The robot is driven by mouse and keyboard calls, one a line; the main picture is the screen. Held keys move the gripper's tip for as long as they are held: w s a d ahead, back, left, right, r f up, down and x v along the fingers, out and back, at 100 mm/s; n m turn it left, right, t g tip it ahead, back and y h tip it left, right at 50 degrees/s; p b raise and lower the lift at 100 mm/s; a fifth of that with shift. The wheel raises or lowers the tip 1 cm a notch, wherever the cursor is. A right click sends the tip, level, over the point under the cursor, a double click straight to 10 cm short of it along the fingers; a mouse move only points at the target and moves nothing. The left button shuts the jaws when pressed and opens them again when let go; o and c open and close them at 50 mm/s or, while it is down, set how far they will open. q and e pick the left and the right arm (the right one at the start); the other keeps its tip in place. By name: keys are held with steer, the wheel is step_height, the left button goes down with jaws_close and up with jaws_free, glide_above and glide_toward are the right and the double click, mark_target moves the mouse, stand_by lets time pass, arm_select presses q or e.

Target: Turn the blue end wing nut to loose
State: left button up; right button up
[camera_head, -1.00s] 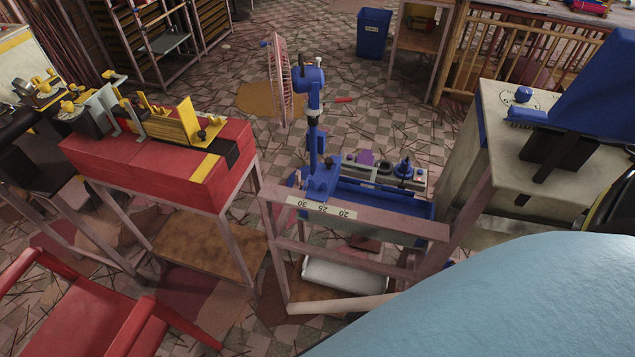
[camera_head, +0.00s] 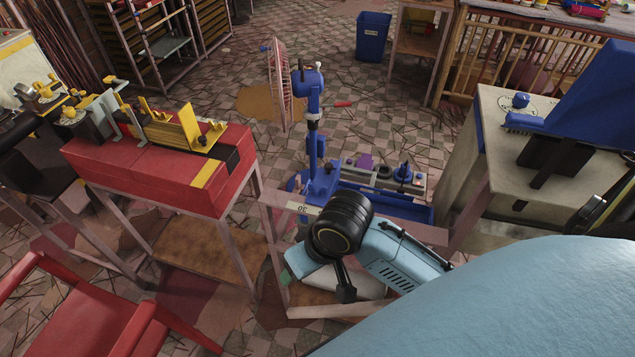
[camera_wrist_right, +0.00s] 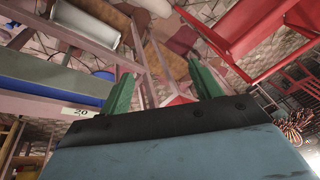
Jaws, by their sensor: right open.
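The blue extruder (camera_head: 312,92) stands upright in the middle of the head view, on a metal-framed stand. Its blue trough (camera_head: 380,205) runs to the right at its foot. I cannot make out a wing nut on it at this size. My right arm comes in from the lower right and covers part of the stand's front rail. My left gripper is not in view.
A red bench (camera_head: 150,170) with yellow and black fittings stands at left, and a red chair (camera_head: 80,310) at lower left. A pale cabinet (camera_head: 490,130) with blue parts stands at right. A blue bin (camera_head: 373,35) is at the back. Sticks litter the tiled floor.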

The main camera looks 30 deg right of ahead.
steer(key=w+r+m, duration=0.1)
steer(key=w, duration=0.4)
step_height(320, 180, up, 11)
steer(key=m+g+h, duration=0.2)
steer(key=m+g, duration=0.1)
steer(key=m, duration=0.7)
glide_above(317, 186)
step_height(317, 186, down, 13)
steer(key=shift+f+b, duration=0.1)
steer(key=shift+b, duration=0.75)
steer(key=shift+c, duration=0.4)
